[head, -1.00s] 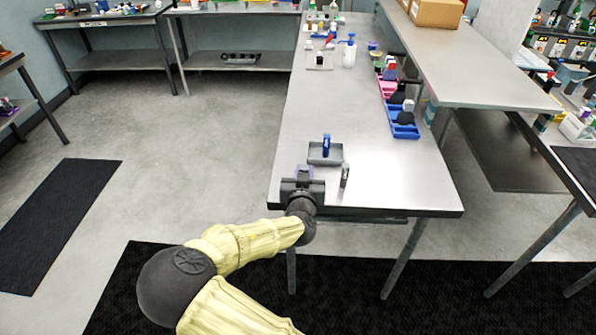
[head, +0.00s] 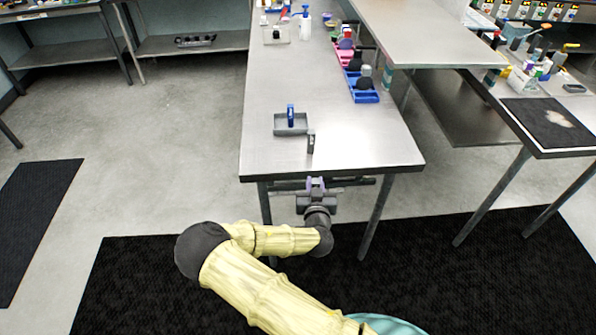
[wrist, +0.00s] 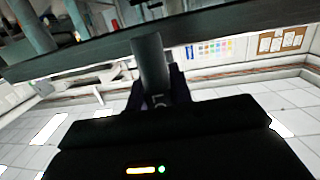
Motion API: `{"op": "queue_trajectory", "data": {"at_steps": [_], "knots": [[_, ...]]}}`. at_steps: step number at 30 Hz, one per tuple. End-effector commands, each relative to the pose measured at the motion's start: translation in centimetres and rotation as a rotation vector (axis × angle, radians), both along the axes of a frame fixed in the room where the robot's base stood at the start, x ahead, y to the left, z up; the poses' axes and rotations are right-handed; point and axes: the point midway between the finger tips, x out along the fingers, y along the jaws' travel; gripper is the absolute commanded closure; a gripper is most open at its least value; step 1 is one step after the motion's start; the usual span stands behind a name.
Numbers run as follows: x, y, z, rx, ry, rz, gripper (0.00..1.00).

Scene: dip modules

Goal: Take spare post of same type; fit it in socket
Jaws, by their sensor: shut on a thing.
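My gripper (head: 316,186) is in front of the bench's near edge, off the tabletop. It is shut on a post (wrist: 150,62), which looks grey in the wrist view; a small purple patch shows at the fingertips in the head view. The post's far end is near the dark bench edge in the wrist view. A shallow grey tray (head: 282,130) lies on the bench with an upright blue post (head: 291,114) in it. A dark upright piece (head: 311,143) stands beside the tray, to its right and nearer the edge. I cannot make out any empty socket.
The steel bench (head: 345,140) is bare at its near right. Blue (head: 362,95) and pink bins with dark and coloured parts line its right side, beside a raised shelf (head: 400,35). A white bottle (head: 305,27) stands farther back. Black mats cover the floor in front.

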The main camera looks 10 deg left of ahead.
Motion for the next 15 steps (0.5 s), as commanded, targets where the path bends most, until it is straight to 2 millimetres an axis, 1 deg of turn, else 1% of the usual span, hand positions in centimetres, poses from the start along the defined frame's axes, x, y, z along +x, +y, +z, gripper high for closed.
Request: {"op": "queue_trajectory", "data": {"at_steps": [1, 2, 5, 6, 8, 9, 12, 15], "knots": [[-0.2, -1.9, -1.3, -0.007, 0.004, -0.017, 1.00], [-0.3, -2.9, -2.0, -0.007, 0.004, -0.024, 1.00], [-1.4, -7.0, -4.8, -0.009, 0.007, -0.052, 1.00], [-2.0, -8.7, -6.0, -0.009, 0.010, -0.065, 1.00], [-3.1, -11.2, -7.6, -0.008, 0.013, -0.082, 1.00], [-3.9, -12.8, -8.6, -0.009, 0.014, -0.094, 1.00], [-6.1, -16.4, -10.7, -0.008, 0.020, -0.122, 1.00], [-8.0, -18.7, -12.0, -0.006, 0.025, -0.139, 1.00]]}}
